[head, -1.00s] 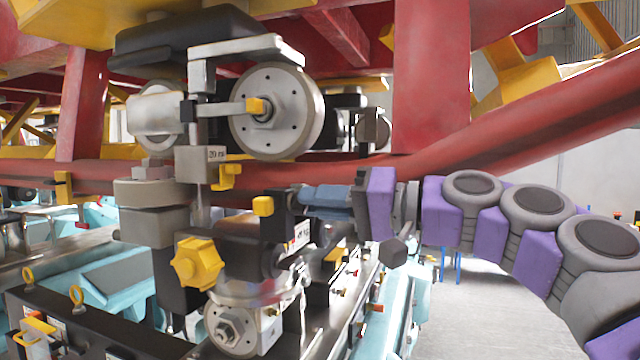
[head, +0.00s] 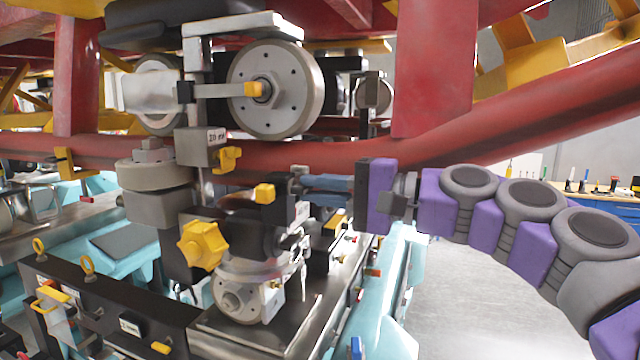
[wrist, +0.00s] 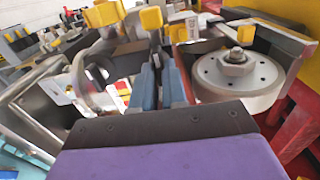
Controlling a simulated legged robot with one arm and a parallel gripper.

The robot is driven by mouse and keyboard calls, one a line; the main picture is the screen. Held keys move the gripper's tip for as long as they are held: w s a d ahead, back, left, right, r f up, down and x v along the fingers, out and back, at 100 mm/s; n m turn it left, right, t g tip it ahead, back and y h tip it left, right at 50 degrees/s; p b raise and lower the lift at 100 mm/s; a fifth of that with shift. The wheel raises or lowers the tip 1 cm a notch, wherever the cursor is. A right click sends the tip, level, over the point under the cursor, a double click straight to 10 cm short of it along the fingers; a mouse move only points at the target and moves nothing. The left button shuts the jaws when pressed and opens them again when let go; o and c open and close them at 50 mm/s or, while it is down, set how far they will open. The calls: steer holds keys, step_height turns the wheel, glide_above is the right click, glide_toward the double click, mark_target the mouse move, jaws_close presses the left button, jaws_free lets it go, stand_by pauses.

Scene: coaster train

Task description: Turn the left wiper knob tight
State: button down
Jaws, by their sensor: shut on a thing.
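My gripper (head: 312,182) reaches in from the right with its blue fingers nearly together. They are shut on a small grey part (head: 299,171) at the top of a dark bracket. The fingers hide most of this part, and I cannot tell for sure that it is the left wiper knob. In the wrist view, my gripper (wrist: 158,68) points at the same assembly. A yellow star knob (head: 202,245) stands lower left, apart from my gripper.
A large grey wheel (head: 276,90) hangs just above the fingers; it is close on the right in the wrist view (wrist: 238,75). A red rail (head: 500,140) runs behind and above my arm. Open floor (head: 470,310) lies at lower right.

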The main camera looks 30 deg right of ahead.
steer(key=shift+f, duration=0.1)
stand_by(0.3)
steer(key=c, duration=1.2)
jaws_free()
steer(key=shift+w+d, duration=0.1)
steer(key=shift+w, duration=0.05)
steer(key=shift+o, duration=0.2)
steer(key=shift+d, duration=0.1)
steer(key=b+v, duration=0.3)
steer(key=v, duration=1.4)
steer(key=shift+d, duration=0.2)
steer(key=shift+f, duration=0.15)
